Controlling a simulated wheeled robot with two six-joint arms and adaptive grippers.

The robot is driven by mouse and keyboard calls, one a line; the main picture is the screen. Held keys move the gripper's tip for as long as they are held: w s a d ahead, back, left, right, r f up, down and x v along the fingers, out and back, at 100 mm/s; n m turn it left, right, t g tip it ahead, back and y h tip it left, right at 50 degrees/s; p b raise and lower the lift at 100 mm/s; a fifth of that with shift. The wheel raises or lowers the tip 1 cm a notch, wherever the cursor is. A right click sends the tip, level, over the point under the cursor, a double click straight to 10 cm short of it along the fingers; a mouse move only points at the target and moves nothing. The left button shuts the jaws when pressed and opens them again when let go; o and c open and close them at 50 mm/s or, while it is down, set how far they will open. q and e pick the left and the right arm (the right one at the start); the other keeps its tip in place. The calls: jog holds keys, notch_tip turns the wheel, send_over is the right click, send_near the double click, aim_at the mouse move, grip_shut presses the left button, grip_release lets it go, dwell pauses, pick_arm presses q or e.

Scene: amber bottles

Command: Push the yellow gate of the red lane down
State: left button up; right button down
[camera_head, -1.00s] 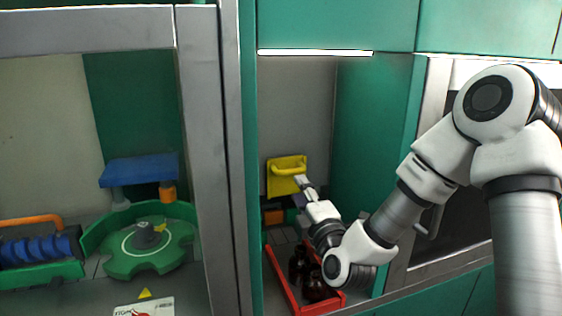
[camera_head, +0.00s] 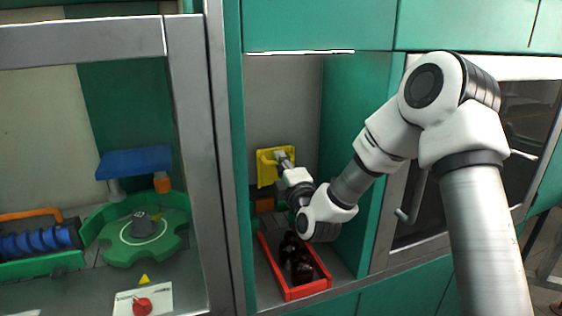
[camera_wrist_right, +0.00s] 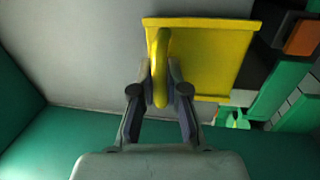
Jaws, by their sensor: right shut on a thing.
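The yellow gate (camera_head: 266,172) stands upright at the back of the red lane (camera_head: 313,288), inside the narrow bay. In the right wrist view the yellow gate (camera_wrist_right: 215,60) is a flat panel with a bar handle (camera_wrist_right: 159,60) on its face. My right gripper (camera_head: 279,158) is at the gate; the right wrist view shows its fingers (camera_wrist_right: 160,88) on both sides of the handle, shut on it. The gripper hides part of the gate in the head view. My left gripper is not in view.
Dark amber bottles (camera_head: 297,262) stand in the red lane below my right arm. A green wall (camera_head: 352,150) bounds the bay on the right and a grey post (camera_head: 190,150) on the left. A green round turntable (camera_head: 128,240) and a red knob (camera_head: 142,305) are farther left.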

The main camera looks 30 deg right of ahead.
notch_tip(320, 180, down, 4)
jog(key=b, duration=0.3)
jog(key=c, duration=1.2)
grip_release()
jog(key=shift+f, duration=0.1)
jog(key=shift+w+f, duration=0.1)
jog(key=shift+w, duration=0.1)
jog(key=shift+s, duration=0.1)
jog(key=v, duration=1.1)
jog(key=shift+s+a+f, duration=0.15)
jog(key=shift+s, duration=0.2)
